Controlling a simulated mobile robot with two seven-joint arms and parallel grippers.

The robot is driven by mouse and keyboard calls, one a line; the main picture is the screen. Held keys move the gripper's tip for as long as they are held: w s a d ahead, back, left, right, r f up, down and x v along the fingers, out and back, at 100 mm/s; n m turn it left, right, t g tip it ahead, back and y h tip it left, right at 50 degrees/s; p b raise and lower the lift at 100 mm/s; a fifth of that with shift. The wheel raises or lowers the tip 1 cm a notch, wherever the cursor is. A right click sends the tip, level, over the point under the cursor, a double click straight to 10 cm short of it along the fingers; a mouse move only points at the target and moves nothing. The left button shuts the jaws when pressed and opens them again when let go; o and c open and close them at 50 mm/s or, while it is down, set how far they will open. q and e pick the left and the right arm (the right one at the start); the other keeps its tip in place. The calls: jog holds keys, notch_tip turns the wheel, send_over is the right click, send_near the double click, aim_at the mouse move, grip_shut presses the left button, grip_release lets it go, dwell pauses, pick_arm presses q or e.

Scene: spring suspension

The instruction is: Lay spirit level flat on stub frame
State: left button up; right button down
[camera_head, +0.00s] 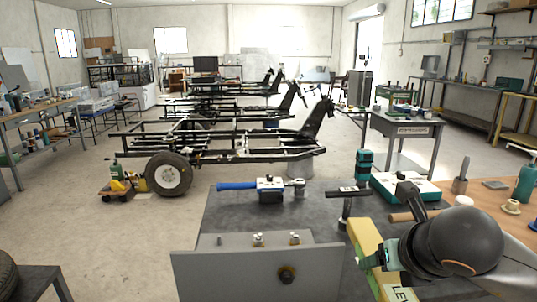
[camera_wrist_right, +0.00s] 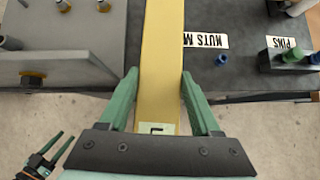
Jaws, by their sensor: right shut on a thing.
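The spirit level is a long yellow bar (camera_head: 362,236), upper right of the grey plate in the head view. My right gripper (camera_head: 384,258) is shut on it. In the right wrist view the level (camera_wrist_right: 162,40) runs up between the green fingers of my right gripper (camera_wrist_right: 160,80). A grey metal piece with bolts and an upright front plate (camera_head: 235,277), seemingly the stub frame, stands at the bench front. It is also left of the level in the right wrist view (camera_wrist_right: 60,70). My left gripper (camera_wrist_right: 42,140) is open and empty at that view's lower left.
The dark bench top (camera_head: 232,211) carries a blue-handled tool (camera_head: 268,188), a teal-and-white case (camera_head: 400,188) and a black-handled tool (camera_head: 347,194).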

pick_arm(q)
notch_tip(320, 180, up, 14)
jog(key=s+a+p, duration=0.1)
jog(key=a+p, duration=0.1)
jog(key=p, duration=1.5)
jog(key=shift+a+f+n+y, duration=0.25)
jog(key=shift+a+n+y, duration=0.1)
jog(key=shift+n+y, duration=0.05)
